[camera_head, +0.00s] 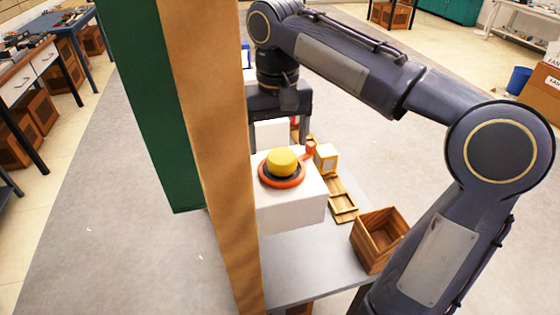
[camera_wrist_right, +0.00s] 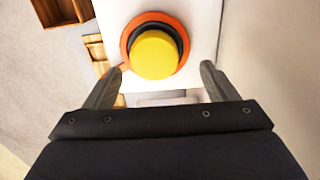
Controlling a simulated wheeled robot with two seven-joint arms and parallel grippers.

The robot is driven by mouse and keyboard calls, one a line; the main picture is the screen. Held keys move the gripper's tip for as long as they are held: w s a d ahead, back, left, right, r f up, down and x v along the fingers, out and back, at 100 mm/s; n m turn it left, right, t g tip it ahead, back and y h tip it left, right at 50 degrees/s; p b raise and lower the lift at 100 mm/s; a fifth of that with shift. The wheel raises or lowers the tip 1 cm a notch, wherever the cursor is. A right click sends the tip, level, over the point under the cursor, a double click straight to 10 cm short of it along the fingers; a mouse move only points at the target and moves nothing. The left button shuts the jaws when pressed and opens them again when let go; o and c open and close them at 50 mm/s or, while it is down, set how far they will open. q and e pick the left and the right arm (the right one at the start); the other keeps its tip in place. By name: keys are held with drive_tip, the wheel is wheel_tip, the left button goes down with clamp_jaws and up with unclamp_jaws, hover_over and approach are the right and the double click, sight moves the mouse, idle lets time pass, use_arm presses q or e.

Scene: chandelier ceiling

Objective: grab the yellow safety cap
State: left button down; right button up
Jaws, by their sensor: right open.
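The yellow safety cap (camera_head: 282,161) is a rounded dome. It sits in a dark ring inside an orange ring (camera_head: 283,183) on top of a white block (camera_head: 290,205) on a grey table. In the right wrist view the cap (camera_wrist_right: 155,55) is between and just beyond the fingers. My right gripper (camera_head: 280,125) is open and empty, behind the cap in the head view, with its fingers apart from it. In the wrist view the right gripper (camera_wrist_right: 162,70) has its two fingertips spread on either side of the ring. My left gripper is not in view.
A tall wooden post (camera_head: 215,150) with a green panel (camera_head: 150,110) stands close on the left. A wooden box (camera_head: 366,250), a small wooden tray (camera_head: 343,207) and a small yellow-white box (camera_head: 326,158) are on the table's right side. The grey table (camera_head: 310,265) is bare in front.

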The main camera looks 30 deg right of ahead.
sight(281, 154)
drive_tip(key=f, duration=0.4)
drive_tip(key=shift+d+f, duration=0.4)
drive_tip(key=c, duration=1.1)
drive_tip(key=shift+o, duration=0.2)
drive_tip(key=shift+r, duration=0.15)
